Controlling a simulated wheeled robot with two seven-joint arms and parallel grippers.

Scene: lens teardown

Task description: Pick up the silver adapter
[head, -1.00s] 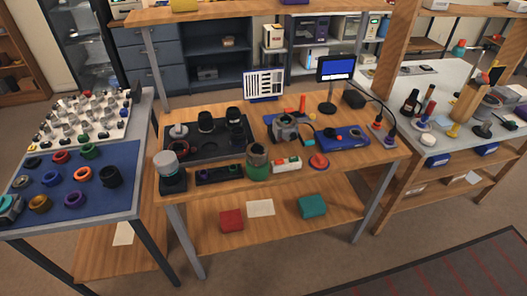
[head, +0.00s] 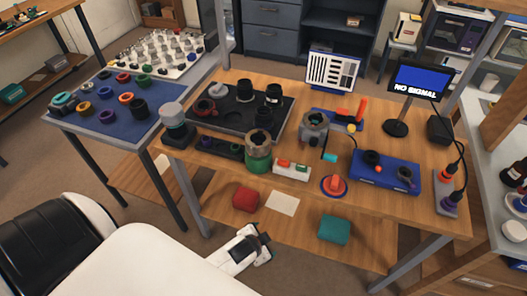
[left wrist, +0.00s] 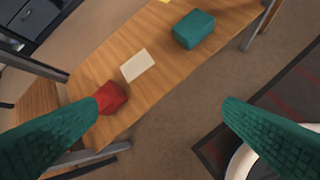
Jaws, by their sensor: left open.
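On the middle bench, a silver-grey ring-shaped part (head: 314,127) stands behind a white block; it looks like the silver adapter, though I cannot be sure. Another small silver-grey piece (head: 218,90) sits on the black tray (head: 206,118). In the left wrist view my left gripper (left wrist: 162,106) has its two teal fingers wide apart with nothing between them. It is in front of the lower shelf, away from the silver part. In the head view only a white-and-black part of my own arm shows low in front of the bench. My right gripper is not in view.
A green-based cylinder (head: 258,153), a white block (head: 291,170) and a red-orange knob (head: 334,186) line the bench front. A blue box (head: 385,172) and a monitor (head: 420,80) are to the right. The lower shelf holds a red box (left wrist: 111,98) and a teal box (left wrist: 194,29).

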